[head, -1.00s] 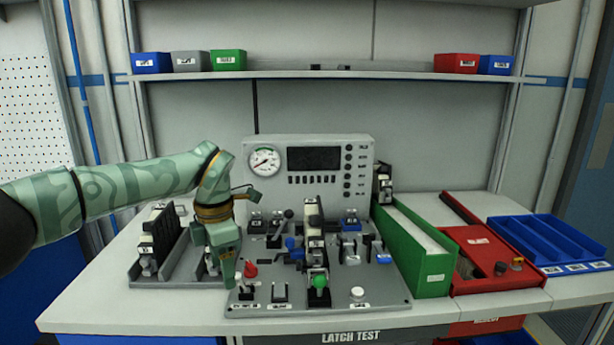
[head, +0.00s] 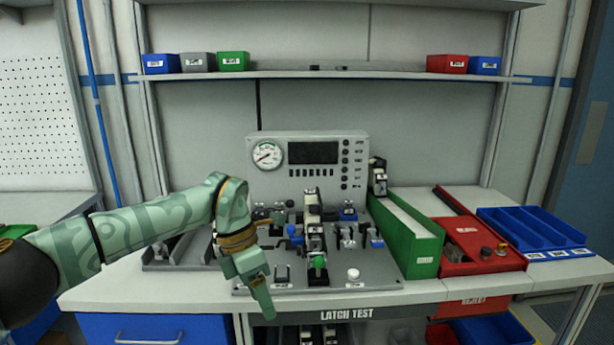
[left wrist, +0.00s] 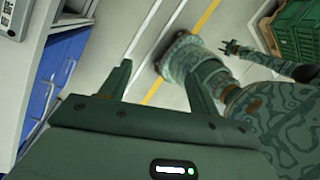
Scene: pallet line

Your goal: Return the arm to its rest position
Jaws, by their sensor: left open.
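My left arm comes in from the left in the head view. Its gripper (head: 262,298) hangs fingers-down over the front edge of the bench, left of the latch test panel's front. In the left wrist view the left gripper (left wrist: 160,88) shows two fingers apart with nothing between them and floor beyond. What looks like my right gripper (left wrist: 232,46) is small and dark at the upper right of that view. Its jaws are too small to judge, and it is not in the head view.
The test panel (head: 375,278) with gauge, levers and knobs stands on the bench (head: 110,290). A green bin (head: 424,255), a red tray (head: 455,262) and a blue tray (head: 540,240) are to its right. A grey fixture (head: 160,262) lies behind my arm. A green crate (left wrist: 298,35) stands on the floor.

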